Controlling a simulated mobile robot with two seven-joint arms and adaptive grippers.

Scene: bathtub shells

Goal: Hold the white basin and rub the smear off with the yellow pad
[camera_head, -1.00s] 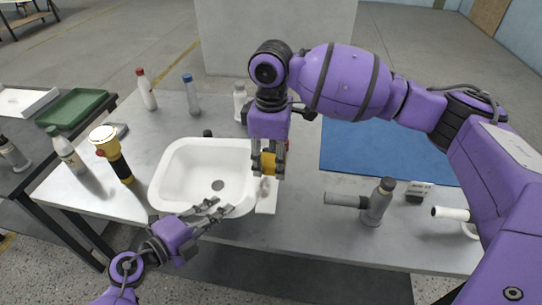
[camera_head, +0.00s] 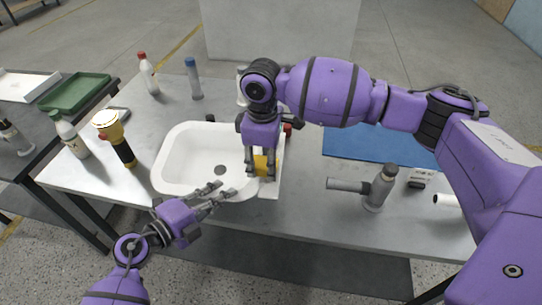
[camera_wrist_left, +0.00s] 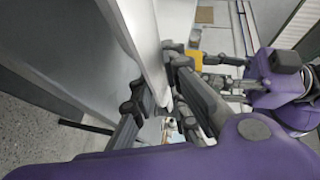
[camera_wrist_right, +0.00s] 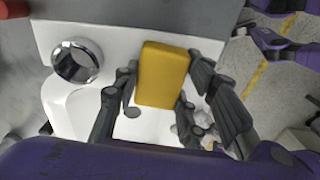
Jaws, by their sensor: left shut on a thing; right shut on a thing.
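The white basin (camera_head: 172,182) lies on the grey table with its drain showing. My left gripper (camera_head: 222,192) is shut on its front rim; in the left wrist view the pale basin wall (camera_wrist_left: 150,45) runs between the fingers. My right gripper (camera_head: 260,173) points down and is shut on the yellow pad (camera_head: 263,163) at the basin's right end. In the right wrist view the pad (camera_wrist_right: 163,75) sits upright between the fingers, with a chrome ring (camera_wrist_right: 76,61) on the basin beside it. I cannot make out a smear. Whether the pad touches the basin is unclear.
A blue-capped bottle (camera_head: 194,78) is behind. A grey tool (camera_head: 378,188) stands right of the basin, before a blue mat (camera_head: 375,143). A green tray (camera_head: 78,92) is on the side table.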

